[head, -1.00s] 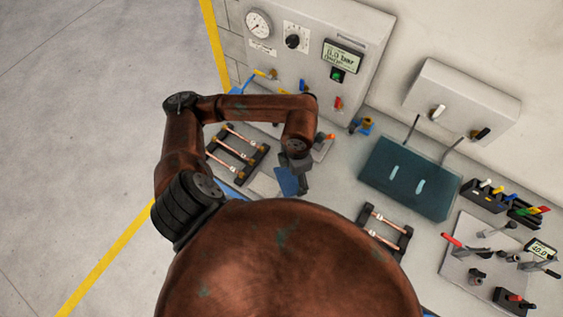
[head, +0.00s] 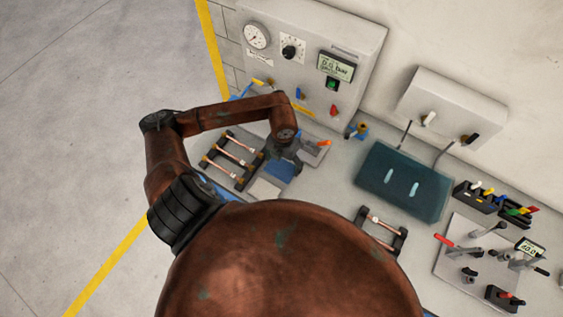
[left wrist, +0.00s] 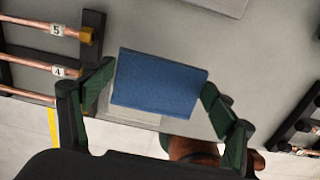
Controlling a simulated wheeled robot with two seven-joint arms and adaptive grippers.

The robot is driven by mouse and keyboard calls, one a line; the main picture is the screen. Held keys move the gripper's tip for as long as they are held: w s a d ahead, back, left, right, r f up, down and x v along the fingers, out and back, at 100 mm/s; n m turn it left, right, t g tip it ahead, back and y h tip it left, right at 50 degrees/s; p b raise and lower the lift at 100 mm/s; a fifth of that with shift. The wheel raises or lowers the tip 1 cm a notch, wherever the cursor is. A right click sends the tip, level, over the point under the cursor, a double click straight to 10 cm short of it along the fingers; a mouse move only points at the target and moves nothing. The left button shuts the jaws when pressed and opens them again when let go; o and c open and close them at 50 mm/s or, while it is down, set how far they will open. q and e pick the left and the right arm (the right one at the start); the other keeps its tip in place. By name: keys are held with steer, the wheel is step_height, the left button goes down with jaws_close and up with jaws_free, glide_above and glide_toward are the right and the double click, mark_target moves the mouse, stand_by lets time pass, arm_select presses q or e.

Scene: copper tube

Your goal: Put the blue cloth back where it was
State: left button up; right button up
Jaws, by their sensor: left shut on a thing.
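The blue cloth (head: 279,171) is a flat blue rectangle at my left gripper (head: 286,153) in the head view. In the left wrist view the cloth (left wrist: 158,82) spans between the two green-padded fingers of the left gripper (left wrist: 160,96), which is shut on it. A light grey pad (head: 265,188) lies on the bench just in front of the cloth. I cannot tell whether the cloth touches the bench. My right gripper is not in view.
A rack of copper tubes (head: 231,155) is close to the left of the gripper, also in the left wrist view (left wrist: 45,65). A grey gauge panel (head: 310,60) stands behind. A dark teal mat (head: 405,182) and a second tube rack (head: 381,230) are to the right.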

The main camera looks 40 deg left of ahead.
mark_target(282, 161)
arm_select(q)
steer(key=f, duration=0.1)
steer(key=w+a+f, duration=0.2)
steer(key=shift+f+p, duration=0.3)
step_height(282, 161, down, 3)
steer(key=shift+w+a+r+p, duration=0.1)
steer(key=shift+a+p, duration=0.05)
steer(key=shift+p, duration=0.5)
steer(key=shift+f, duration=0.3)
steer(key=shift+f, duration=0.1)
steer(key=shift+f, duration=0.15)
steer(key=o, duration=1.1)
